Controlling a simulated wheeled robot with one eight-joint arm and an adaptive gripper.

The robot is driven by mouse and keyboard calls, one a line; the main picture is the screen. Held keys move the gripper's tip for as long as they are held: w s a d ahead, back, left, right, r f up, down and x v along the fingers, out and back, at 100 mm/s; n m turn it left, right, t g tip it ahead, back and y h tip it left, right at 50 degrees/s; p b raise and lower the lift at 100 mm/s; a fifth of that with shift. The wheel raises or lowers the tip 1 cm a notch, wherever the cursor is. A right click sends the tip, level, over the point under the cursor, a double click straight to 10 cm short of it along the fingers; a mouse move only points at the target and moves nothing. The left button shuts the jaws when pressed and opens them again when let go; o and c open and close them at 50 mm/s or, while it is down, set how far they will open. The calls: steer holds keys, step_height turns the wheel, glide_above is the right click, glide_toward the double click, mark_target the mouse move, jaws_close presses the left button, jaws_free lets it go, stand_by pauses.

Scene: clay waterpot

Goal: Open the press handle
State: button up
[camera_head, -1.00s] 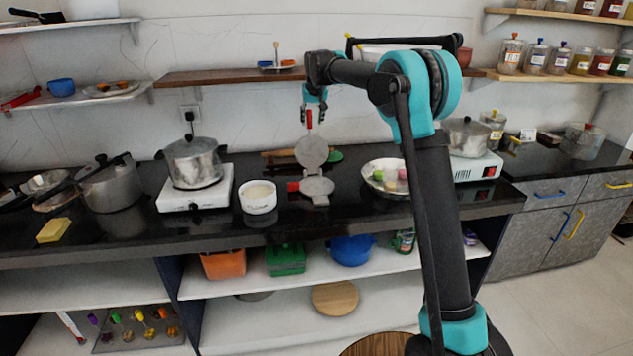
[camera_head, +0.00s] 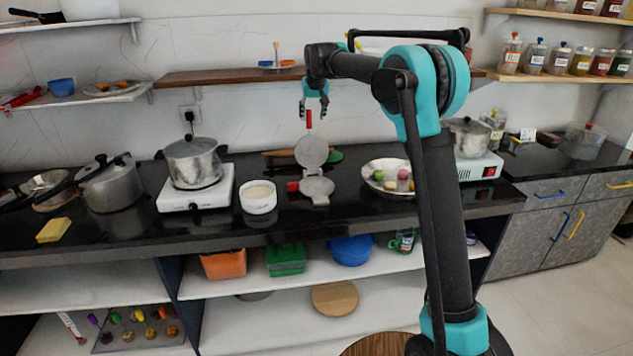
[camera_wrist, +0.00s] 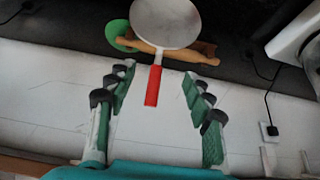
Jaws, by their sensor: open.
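The metal press stands on the black counter. Its round upper plate (camera_head: 311,151) is raised upright, with a red press handle (camera_head: 309,119) pointing up. Its lower plate (camera_head: 317,187) lies on the counter, with a red end (camera_head: 293,187) at its left. My gripper (camera_head: 314,108) is open just above and around the height of the handle's top. In the wrist view, the red handle (camera_wrist: 153,86) lies between the lines of my open fingers (camera_wrist: 155,85), and the round plate (camera_wrist: 166,22) is beyond it. Whether the fingers touch the handle I cannot tell.
A white bowl (camera_head: 258,197) and a pot (camera_head: 193,162) on a white stove stand left of the press. A pan with coloured vegetables (camera_head: 388,174) stands right. A rolling pin (camera_wrist: 190,54) and a green disc (camera_wrist: 118,35) lie behind the press. A wooden shelf (camera_head: 220,76) is above.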

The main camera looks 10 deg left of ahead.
steer(key=shift+v, duration=2.8)
steer(key=s+d+f+m+h, duration=0.1)
steer(key=s+d+f, duration=0.5)
steer(key=s+d, duration=0.35)
steer(key=s+d+f+m, duration=0.1)
steer(key=s+d+f, duration=0.6)
steer(key=s+d, duration=0.3)
steer(key=s+d+f, duration=0.4)
steer(key=s+f, duration=0.1)
steer(key=s, duration=0.4)
steer(key=s+d+f+g, duration=0.1)
steer(key=s+d+f, duration=0.3)
steer(key=s, duration=0.5)
steer(key=s+d+f+m, duration=0.1)
steer(key=s+d+f, duration=0.3)
steer(key=s+f, duration=0.4)
steer(key=shift+s+h, duration=0.3)
steer(key=shift+s, duration=0.45)
